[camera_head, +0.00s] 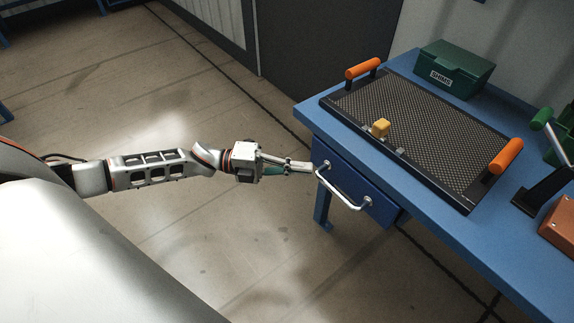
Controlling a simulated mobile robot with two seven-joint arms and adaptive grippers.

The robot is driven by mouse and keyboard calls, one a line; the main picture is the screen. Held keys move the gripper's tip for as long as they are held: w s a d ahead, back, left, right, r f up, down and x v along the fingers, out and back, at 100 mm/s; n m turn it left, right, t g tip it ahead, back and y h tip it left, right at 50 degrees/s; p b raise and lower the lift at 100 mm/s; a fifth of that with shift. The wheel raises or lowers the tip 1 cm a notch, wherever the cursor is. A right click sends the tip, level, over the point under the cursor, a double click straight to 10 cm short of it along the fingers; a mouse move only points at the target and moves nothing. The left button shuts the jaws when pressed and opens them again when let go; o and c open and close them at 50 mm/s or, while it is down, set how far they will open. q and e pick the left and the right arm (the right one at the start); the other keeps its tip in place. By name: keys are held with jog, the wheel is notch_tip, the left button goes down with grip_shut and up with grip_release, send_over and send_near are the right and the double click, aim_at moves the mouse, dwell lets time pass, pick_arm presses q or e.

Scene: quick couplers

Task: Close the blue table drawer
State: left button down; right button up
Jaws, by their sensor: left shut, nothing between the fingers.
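The blue table drawer (375,200) is under the near-left edge of the blue table (484,238), with its front facing my side. A silvery bar handle (344,198) stands out from its front. How far the drawer is out is hard to tell. My left gripper (309,167) reaches in from the left, its fingers shut and empty. The fingertips are at the upper-left end of the handle, and I cannot tell whether they touch. My right gripper is out of view.
On the table are a black mesh tray (425,128) with orange handles and a yellow block (380,127), a green box (453,70), a green-knobbed lever (541,118) and an orange-brown block (559,226). The floor left of the table is clear.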

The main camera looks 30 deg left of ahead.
aim_at(344, 164)
pick_arm(q)
jog(key=w+d, duration=0.1)
jog(key=d, duration=0.1)
jog(key=w+d, duration=0.2)
jog(key=shift+w+f, duration=0.1)
jog(key=shift+w, duration=0.2)
jog(key=shift+w+d+b, duration=0.25)
jog(key=shift+w+b, duration=0.05)
jog(key=shift+w, duration=0.35)
jog(key=shift+w+d, duration=0.1)
jog(key=shift+w, duration=0.1)
